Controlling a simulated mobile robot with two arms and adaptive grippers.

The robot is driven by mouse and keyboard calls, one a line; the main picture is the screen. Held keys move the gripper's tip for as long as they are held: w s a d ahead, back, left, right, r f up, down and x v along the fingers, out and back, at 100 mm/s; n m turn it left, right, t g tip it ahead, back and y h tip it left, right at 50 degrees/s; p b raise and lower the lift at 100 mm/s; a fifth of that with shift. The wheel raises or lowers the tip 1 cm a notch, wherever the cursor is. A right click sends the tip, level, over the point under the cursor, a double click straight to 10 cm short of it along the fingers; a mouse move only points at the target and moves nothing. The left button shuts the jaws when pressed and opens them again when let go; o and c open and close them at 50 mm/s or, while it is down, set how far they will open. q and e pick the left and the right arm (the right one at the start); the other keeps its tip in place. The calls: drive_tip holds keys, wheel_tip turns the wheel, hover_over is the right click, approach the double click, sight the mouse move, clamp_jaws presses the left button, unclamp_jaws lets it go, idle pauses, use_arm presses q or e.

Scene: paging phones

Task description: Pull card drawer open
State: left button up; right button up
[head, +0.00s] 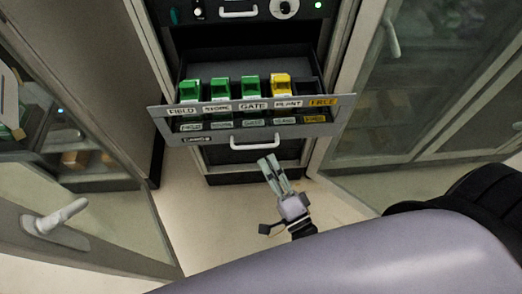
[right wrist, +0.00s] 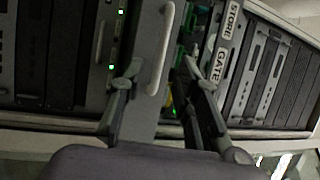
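The card drawer (head: 165,126) stands out from the cabinet in the head view, its grey front labelled FIELD, STORE, GATE, PLANT and FREE. Three green pieces (head: 220,88) and one yellow piece (head: 281,84) stand in it; the FREE place looks empty. Its pale bar handle (head: 255,143) is low on the front and also shows in the right wrist view (right wrist: 161,50). My right gripper (head: 268,160) is just below and in front of the handle. In the right wrist view its fingers (right wrist: 160,73) are apart, with the handle ahead between them and nothing gripped. My left gripper is out of view.
An upper panel (head: 262,22) has a handle, a dial and a green light. Glass-doored cabinets stand at left (head: 95,205) and right (head: 425,95), each with a door handle. Pale floor (head: 215,225) is clear below the drawer.

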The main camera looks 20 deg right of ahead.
drive_tip(key=v, duration=0.5)
drive_tip(key=shift+s, duration=0.1)
idle(0.3)
drive_tip(key=s+d+f+n+g, duration=0.1)
drive_tip(key=s+f+n+g, duration=0.2)
drive_tip(key=f, duration=0.7)
drive_tip(key=s+d+f+n+g+b, duration=0.1)
drive_tip(key=f+n+g, duration=0.35)
drive_tip(key=f, duration=0.65)
drive_tip(key=s+d+f+n+g, duration=0.1)
drive_tip(key=s+f+n+g, duration=0.2)
drive_tip(key=f, duration=0.7)
drive_tip(key=s+d+f+n+g+h, duration=0.1)
drive_tip(key=s+d+f+n+g, duration=0.1)
drive_tip(key=s+f+n+g, duration=0.2)
drive_tip(key=s+d+f+n+g+h, duration=0.1)
drive_tip(key=s+d+f+n+g, duration=0.2)
drive_tip(key=s+f, duration=0.7)
drive_tip(key=s+g+b, duration=0.1)
drive_tip(key=s, duration=0.1)
drive_tip(key=shift+s+d+f+n, duration=0.15)
drive_tip(key=shift+s+f+n, duration=0.05)
drive_tip(key=shift+s+n, duration=0.2)
